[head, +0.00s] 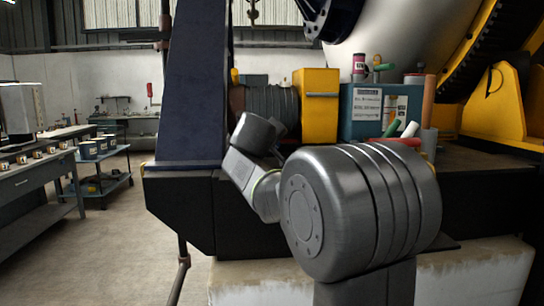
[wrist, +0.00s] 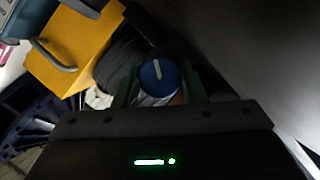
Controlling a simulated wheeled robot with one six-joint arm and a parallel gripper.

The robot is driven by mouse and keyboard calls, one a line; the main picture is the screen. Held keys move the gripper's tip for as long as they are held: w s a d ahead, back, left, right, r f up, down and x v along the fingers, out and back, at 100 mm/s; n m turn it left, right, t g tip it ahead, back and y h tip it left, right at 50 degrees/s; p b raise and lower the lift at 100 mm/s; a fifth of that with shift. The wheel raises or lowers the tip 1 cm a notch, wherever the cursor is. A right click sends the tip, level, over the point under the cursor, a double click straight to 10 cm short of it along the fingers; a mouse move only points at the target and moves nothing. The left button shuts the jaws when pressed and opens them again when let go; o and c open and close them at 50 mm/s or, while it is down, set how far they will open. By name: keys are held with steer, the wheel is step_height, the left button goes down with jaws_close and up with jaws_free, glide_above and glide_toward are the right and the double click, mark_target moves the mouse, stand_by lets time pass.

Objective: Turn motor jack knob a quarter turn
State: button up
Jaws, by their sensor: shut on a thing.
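The motor jack knob (wrist: 160,82) is a round blue knob with a white pointer line, seen face-on in the wrist view. The line runs nearly straight up the picture, tilted slightly to the left. My gripper (wrist: 158,88) has one dark green finger on each side of the knob and is shut on it. In the head view my arm hides the gripper and the knob. A dark ribbed motor (head: 270,104) shows behind my arm, and its ribbed body (wrist: 122,65) also shows beside the knob in the wrist view.
A yellow box (head: 320,105) with a handle adjoins the motor. A teal box (head: 350,112) with a label, bottles and coloured rolls stand to its right. A dark blue column (head: 188,85) rises to the left. Open floor (head: 135,225) lies farther left.

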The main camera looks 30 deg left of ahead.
steer(key=shift+a+f+n+t+h+b, duration=0.15)
steer(key=shift+n+t+h+b, duration=0.2)
steer(key=shift+n+b, duration=0.6)
steer(key=o, duration=1)
steer(key=shift+s, duration=0.1)
steer(key=b+v, duration=0.1)
steer(key=v, duration=1.2)
steer(key=shift+s+d, duration=0.2)
steer(key=shift+s, duration=0.15)
